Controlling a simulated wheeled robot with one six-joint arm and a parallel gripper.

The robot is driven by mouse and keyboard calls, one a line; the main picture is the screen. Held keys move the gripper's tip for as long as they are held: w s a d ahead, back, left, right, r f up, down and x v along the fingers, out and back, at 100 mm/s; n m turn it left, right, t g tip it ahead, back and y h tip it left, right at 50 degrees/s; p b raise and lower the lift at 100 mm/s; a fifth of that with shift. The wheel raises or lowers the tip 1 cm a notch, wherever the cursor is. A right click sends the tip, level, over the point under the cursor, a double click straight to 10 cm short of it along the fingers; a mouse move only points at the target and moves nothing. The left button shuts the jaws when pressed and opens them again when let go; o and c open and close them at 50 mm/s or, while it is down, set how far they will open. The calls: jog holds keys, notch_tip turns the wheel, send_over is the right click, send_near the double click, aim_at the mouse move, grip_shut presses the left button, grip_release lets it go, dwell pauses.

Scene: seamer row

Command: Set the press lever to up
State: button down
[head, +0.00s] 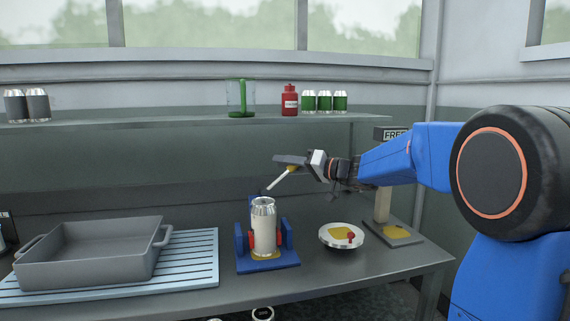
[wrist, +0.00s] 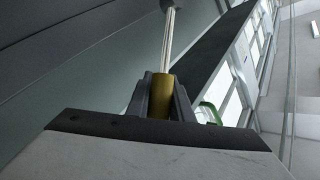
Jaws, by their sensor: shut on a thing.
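The press (head: 268,266) is a blue stand on the counter with blue side posts and red pads. A silver can (head: 263,228) stands upright in it. The press lever (head: 277,181) is a pale rod with a yellow grip, slanting up to the right from behind the can's top. My gripper (head: 291,166) is shut on the lever's yellow grip, above and right of the can. In the wrist view the yellow grip (wrist: 162,97) sits between my dark fingers, with the pale rod running away from it. The lever's lower end is partly hidden behind the can.
A grey tray (head: 60,274) sits on a light blue slatted mat (head: 200,264) at left. A white dish (head: 327,240) and a grey base with a post (head: 382,206) stand at right. A shelf above (head: 180,114) holds cans, a red bottle and a green-handled jug.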

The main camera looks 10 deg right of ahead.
jog(key=shift+a+r, duration=0.1)
jog(key=shift+r, duration=0.05)
jog(key=a+r+n+g+h, duration=0.1)
jog(key=a+n+g+h, duration=0.2)
jog(key=a+n+h, duration=0.3)
jog(key=shift+a+r+g+h, duration=0.35)
jog(key=shift+a+h, duration=0.85)
jog(key=shift+a, duration=1.1)
jog(key=c, duration=1.6)
grip_release()
jog(key=shift+a, duration=0.1)
jog(key=shift+o, duration=0.2)
jog(key=v, duration=1.7)
jog(key=shift+s, duration=0.25)
